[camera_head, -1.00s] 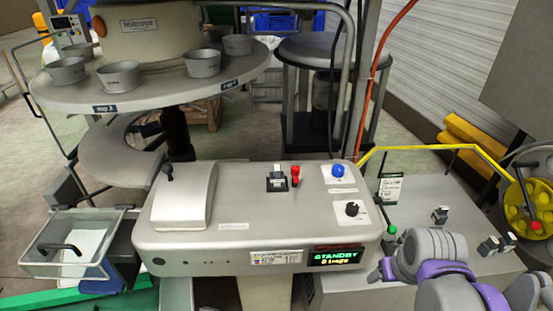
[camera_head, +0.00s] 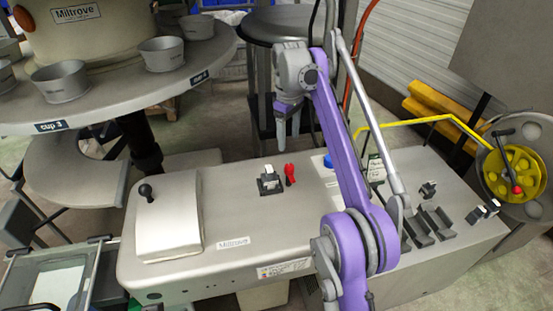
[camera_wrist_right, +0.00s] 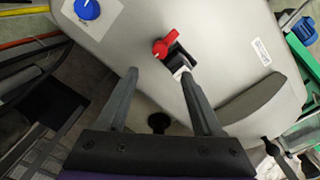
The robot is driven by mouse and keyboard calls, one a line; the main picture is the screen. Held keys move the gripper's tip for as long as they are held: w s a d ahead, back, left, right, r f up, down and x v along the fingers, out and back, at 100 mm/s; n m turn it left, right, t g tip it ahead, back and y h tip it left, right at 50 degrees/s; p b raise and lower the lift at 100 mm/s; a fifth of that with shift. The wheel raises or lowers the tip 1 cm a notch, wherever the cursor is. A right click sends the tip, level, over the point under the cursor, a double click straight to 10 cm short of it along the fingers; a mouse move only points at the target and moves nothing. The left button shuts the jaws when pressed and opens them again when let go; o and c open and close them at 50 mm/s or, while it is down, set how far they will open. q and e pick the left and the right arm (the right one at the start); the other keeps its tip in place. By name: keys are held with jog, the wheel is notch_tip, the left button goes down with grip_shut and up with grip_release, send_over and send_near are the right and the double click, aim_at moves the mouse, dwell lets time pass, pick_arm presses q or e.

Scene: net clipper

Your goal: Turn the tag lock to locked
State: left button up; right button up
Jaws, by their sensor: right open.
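The tag lock's small red lever (camera_head: 290,174) stands on the grey console (camera_head: 240,205), just right of a black holder (camera_head: 270,185) with a white tag in it. The wrist view shows the red lever (camera_wrist_right: 165,44) beside the black holder (camera_wrist_right: 181,60), just beyond my fingertips. My right gripper (camera_head: 288,138) is open, pointing down above and behind the lever, with nothing between its fingers. In the wrist view the right fingers (camera_wrist_right: 160,75) are wide apart and clear of the lever. My left gripper is out of view.
A blue knob (camera_wrist_right: 87,9) sits near the lever; my right arm mostly hides it in the head view. A round table with grey cups (camera_head: 163,57) stands behind left. A white lid with a black knob (camera_head: 168,222) covers the console's left part.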

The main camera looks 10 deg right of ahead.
aim_at(289, 166)
jog(key=f+b, duration=0.1)
jog(key=f, duration=0.2)
jog(key=f+b, duration=0.1)
jog(key=f, duration=0.2)
jog(key=f+b, duration=0.1)
jog(key=f, duration=0.2)
jog(key=shift+s+d+f, duration=0.1)
jog(key=shift+d+f, duration=0.15)
jog(key=shift+f, duration=0.5)
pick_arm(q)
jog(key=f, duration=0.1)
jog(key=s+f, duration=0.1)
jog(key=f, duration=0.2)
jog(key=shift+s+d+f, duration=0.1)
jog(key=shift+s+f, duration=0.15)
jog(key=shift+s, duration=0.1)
pick_arm(e)
grip_shut()
